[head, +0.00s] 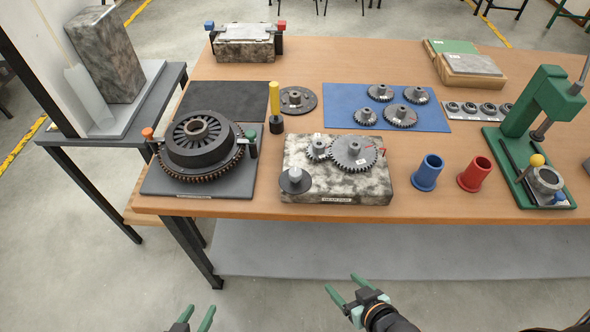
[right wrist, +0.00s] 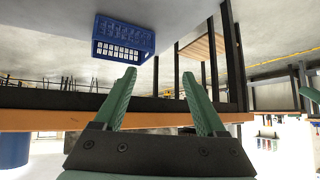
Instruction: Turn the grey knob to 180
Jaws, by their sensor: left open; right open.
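The grey knob (head: 295,174) stands on a dark round disc at the front left corner of the marbled block (head: 333,190), which carries two meshed gears (head: 353,153). Any scale or pointer on the knob is too small to read. My left gripper (head: 198,315) is open and empty at the bottom of the head view, in front of the table and below its edge. My right gripper (head: 341,283) is open and empty, also in front of the table, below and right of the knob. Its spread green fingers show in the right wrist view (right wrist: 156,88) with nothing between them.
Left of the block stand a large ring gear fixture (head: 198,140) and a yellow-handled tool (head: 275,100). To the right are a blue cup (head: 427,172), a red cup (head: 474,173) and a green press (head: 540,110). Several gears lie on a blue mat (head: 338,92) behind.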

